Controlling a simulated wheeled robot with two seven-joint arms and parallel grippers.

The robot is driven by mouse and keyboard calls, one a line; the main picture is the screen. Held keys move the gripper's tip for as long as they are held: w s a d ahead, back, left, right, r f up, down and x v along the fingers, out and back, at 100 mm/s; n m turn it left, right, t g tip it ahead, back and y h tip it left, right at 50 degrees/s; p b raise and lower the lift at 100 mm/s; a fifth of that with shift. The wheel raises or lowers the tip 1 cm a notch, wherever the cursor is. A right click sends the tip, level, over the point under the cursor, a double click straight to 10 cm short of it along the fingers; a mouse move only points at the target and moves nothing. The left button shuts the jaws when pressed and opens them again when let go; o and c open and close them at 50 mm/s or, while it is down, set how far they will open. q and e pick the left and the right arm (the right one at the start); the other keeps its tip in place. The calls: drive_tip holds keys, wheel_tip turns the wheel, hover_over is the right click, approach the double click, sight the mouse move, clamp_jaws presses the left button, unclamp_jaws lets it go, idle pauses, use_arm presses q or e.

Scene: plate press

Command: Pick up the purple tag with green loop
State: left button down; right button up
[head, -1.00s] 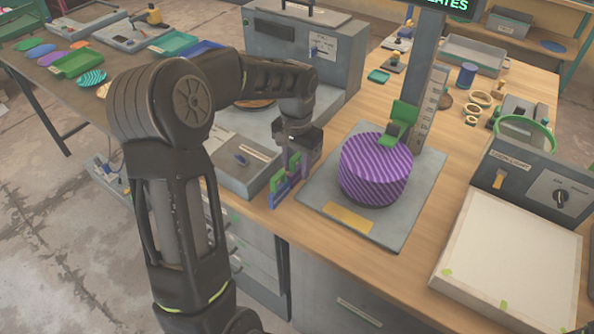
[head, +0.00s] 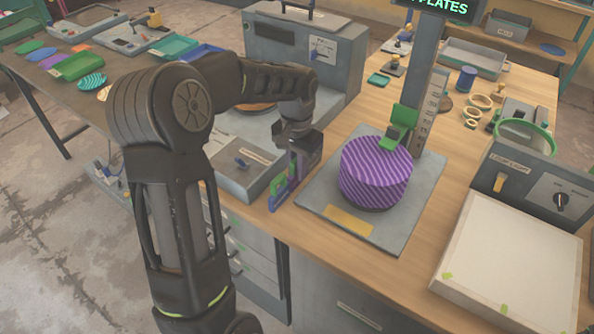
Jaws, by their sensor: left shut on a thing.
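The purple tag with green loop (head: 279,195) is at the left front of the wooden bench, beside the grey box with a blue knob. Its purple part shows low and a green part shows above it. My left gripper (head: 291,176) is around its upper part, pointing down, and is shut on it. The fingers hide part of the tag, and I cannot tell whether its lower edge touches the bench. My right gripper is not in view.
A purple striped round stack (head: 375,172) stands on a grey base plate (head: 395,235) just right of the gripper. The grey knob box (head: 243,172) is close on the left. A white light panel (head: 510,262) lies at the right.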

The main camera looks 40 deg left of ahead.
use_arm(q)
wheel_tip(320, 180, up, 10)
drive_tip(key=shift+f+b, duration=0.1)
drive_tip(key=shift+b, duration=0.3)
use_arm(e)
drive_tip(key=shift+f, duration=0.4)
